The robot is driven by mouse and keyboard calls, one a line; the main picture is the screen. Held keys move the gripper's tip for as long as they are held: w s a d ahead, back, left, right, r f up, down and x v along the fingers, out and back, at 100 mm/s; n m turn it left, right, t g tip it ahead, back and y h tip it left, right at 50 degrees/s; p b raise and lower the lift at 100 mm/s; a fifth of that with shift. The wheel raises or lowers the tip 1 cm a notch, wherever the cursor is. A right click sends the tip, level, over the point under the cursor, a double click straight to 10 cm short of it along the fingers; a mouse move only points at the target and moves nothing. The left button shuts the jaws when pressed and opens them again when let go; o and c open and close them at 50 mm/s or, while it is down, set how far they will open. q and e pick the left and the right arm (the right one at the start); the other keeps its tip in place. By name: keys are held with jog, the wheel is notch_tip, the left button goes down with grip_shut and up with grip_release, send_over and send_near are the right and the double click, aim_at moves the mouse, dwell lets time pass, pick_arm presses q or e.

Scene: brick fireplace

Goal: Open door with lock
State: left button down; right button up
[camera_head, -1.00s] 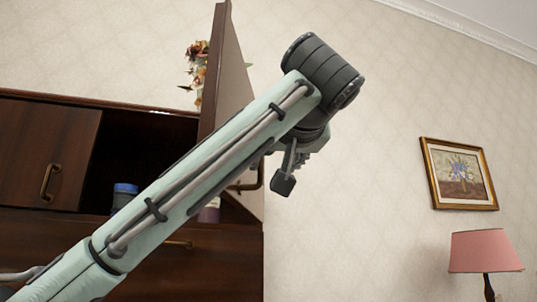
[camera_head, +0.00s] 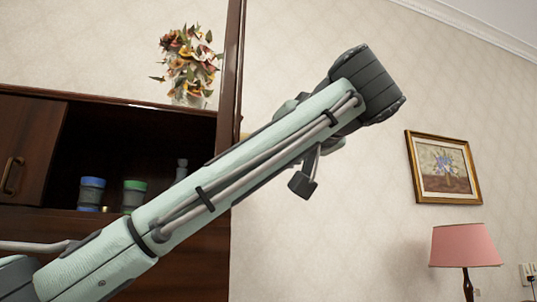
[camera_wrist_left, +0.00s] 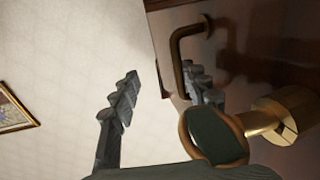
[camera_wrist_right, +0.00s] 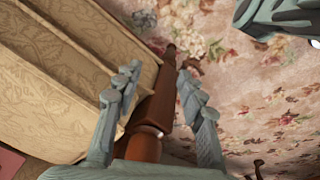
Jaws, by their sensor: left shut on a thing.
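The cabinet door (camera_head: 233,70) stands swung out, nearly edge-on in the head view. Its dark brown face (camera_wrist_left: 235,50) fills the upper right of the left wrist view. A brass loop handle (camera_wrist_left: 178,52) is on it. A round brass lock piece with a dark green oval grip (camera_wrist_left: 217,135) shows below the handle. My left gripper (camera_wrist_left: 160,82) has one finger at the handle loop and the other on the pale wall side. The head view hides its hold behind my arm. My right gripper (camera_wrist_right: 157,75) hangs open over the floor.
The open cabinet holds a blue-lidded jar (camera_head: 92,192) and a green-lidded jar (camera_head: 134,193). Flowers (camera_head: 188,60) stand on top. A pink lamp (camera_head: 466,245) and framed picture (camera_head: 443,167) are at right. A beige sofa (camera_wrist_right: 70,80) and wooden piece (camera_wrist_right: 150,120) lie near my right gripper.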

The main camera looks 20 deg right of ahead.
pick_arm(q)
jog(key=shift+s+d+r+h, duration=0.15)
jog(key=shift+d+h, duration=0.15)
jog(key=shift+d, duration=0.15)
jog(key=c, duration=1.4)
grip_release()
jog(key=shift+d, duration=0.2)
jog(key=shift+c, duration=1)
jog(key=shift+a, duration=0.1)
jog(key=shift+c, duration=0.2)
jog(key=s, duration=0.8)
jog(key=shift+a, duration=0.25)
